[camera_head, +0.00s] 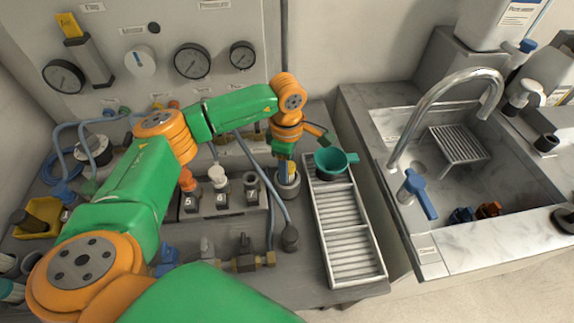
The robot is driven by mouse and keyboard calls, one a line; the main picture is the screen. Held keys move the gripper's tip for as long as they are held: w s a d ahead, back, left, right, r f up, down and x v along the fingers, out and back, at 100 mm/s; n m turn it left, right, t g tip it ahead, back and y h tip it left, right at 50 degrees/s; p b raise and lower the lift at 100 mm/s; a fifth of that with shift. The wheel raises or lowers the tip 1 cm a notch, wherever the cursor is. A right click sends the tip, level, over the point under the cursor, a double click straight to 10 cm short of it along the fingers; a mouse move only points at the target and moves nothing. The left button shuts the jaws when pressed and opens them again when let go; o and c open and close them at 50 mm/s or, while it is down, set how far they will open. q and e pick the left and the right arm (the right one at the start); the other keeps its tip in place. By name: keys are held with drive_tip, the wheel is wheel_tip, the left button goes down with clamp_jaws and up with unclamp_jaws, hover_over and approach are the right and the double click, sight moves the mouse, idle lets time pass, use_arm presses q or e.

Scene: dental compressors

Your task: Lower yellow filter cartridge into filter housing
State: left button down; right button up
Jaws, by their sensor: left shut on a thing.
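My left gripper (286,157) points down just left of the slatted rack. It is shut on the yellow filter cartridge (290,168), of which only a narrow strip shows below the fingers. The filter housing (289,187) is a grey round cup directly beneath. The cartridge's lower end appears to be at or inside the housing's mouth; the fingers and the small view hide how deep it sits. My right gripper is not in view.
Numbered valves (219,193) stand to the left, with hoses around. A sink with a tall faucet (436,100) is at right. Gauges (192,61) line the back panel.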

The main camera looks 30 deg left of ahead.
use_arm(q)
drive_tip(key=shift+f, duration=0.25)
drive_tip(key=shift+c, duration=1.6)
unclamp_jaws()
drive_tip(key=shift+r, duration=0.1)
drive_tip(key=shift+r, duration=0.35)
wheel_tip(320, 180, up, 6)
drive_tip(key=shift+r+b, duration=0.2)
drive_tip(key=shift+b, duration=0.6)
